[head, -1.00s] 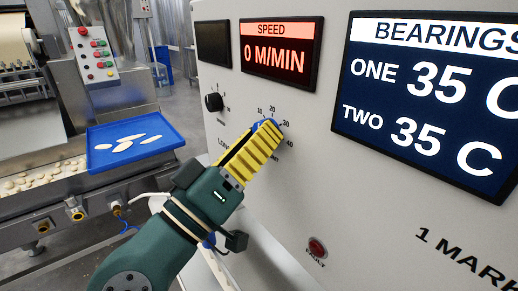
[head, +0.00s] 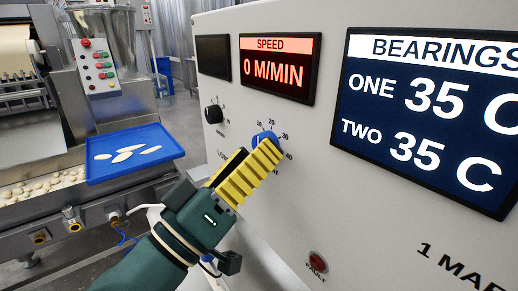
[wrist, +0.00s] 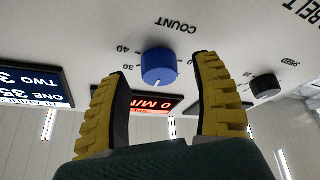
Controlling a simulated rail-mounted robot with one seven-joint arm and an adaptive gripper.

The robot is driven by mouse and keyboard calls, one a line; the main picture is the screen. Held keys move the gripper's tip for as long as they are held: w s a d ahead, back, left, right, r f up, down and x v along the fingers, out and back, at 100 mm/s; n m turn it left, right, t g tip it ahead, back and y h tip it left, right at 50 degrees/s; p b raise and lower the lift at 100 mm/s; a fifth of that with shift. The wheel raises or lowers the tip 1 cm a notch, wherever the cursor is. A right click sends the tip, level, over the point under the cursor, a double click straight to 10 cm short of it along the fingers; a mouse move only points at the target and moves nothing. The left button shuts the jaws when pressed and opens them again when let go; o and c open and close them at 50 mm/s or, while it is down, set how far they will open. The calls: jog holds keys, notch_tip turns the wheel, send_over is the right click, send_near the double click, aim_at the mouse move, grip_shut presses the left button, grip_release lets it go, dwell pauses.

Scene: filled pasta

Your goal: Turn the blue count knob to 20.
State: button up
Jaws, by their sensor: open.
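The blue count knob (head: 264,139) is on the light grey panel, with numbers 10 to 40 printed around it. In the wrist view the blue knob (wrist: 159,67) appears upside down under the word COUNT. A pale mark shows on its lower edge, but I cannot firmly read which number it points to. My gripper (head: 262,160), with yellow ribbed fingers, is just in front of and below the knob in the head view. In the wrist view my gripper (wrist: 162,68) is open and empty, one finger to each side of the knob, seemingly short of it.
A black knob (head: 213,113) is left of the blue one. The speed display (head: 275,68) reads 0 M/MIN and the bearings display (head: 428,118) is at right. A red fault button (head: 317,262) sits below. A blue tray (head: 128,128) with pasta stands left.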

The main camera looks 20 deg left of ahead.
jog(key=v, duration=1)
jog(key=shift+s+f, duration=0.15)
jog(key=shift+s, duration=0.2)
jog(key=shift+a, duration=0.1)
